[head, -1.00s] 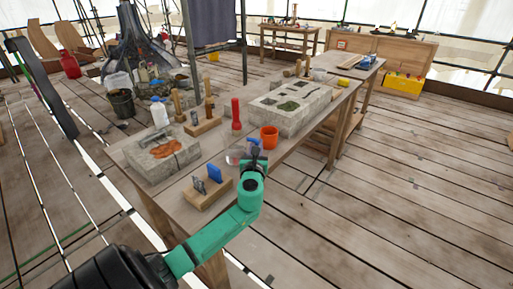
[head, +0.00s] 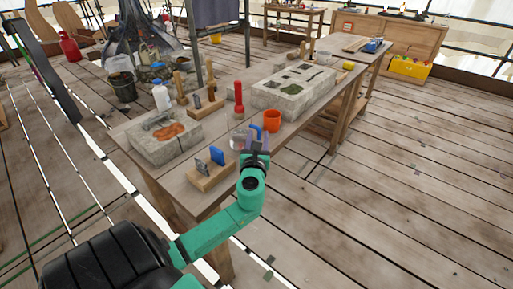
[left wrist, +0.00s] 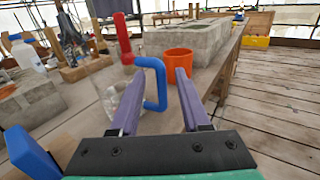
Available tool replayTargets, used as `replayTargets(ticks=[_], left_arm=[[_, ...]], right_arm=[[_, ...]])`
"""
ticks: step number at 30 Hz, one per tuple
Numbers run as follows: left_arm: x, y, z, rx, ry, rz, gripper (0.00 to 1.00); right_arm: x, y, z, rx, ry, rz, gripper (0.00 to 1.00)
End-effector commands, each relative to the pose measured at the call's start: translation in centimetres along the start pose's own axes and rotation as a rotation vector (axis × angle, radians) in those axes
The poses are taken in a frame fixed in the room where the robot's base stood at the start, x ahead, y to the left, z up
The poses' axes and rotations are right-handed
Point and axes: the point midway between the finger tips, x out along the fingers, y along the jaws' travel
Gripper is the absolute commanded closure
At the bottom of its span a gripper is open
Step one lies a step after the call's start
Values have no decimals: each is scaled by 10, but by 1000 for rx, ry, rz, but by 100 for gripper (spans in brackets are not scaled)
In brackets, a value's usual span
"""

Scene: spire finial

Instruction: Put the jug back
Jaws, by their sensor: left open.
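The jug is clear, with a blue handle. In the head view the jug (head: 237,142) stands on the near workbench, partly hidden by my left gripper (head: 257,150). In the left wrist view its see-through body (left wrist: 108,97) is left of the gripper, and its blue handle (left wrist: 162,82) shows between the two purple fingers. My left gripper (left wrist: 157,80) is open, and the fingers point along the bench towards the handle. I cannot tell whether they touch it. My right gripper is in neither view.
An orange cup (head: 272,121) and a red-handled tool (head: 238,99) stand just beyond the jug. A wooden holder (head: 210,178) with blue and grey pieces is in front. Stone blocks (head: 293,92) and a white bottle (head: 161,95) are also on the bench (head: 178,192).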

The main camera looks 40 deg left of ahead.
Motion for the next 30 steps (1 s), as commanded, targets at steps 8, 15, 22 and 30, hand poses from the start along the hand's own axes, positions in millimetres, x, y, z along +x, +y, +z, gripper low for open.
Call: replayTargets(ticks=[8, 15, 22, 30], left_arm=[[-60, 0, -1, 0, 1, -1, 53], [-68, 0, 0, -1, 0, 2, 53], [-68, 0, 0, 0, 0, 1, 53], [-67, 0, 0, 0, 0, 1, 53]], right_arm=[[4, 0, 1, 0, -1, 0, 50], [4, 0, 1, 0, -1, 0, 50], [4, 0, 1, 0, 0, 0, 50], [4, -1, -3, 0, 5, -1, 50]])
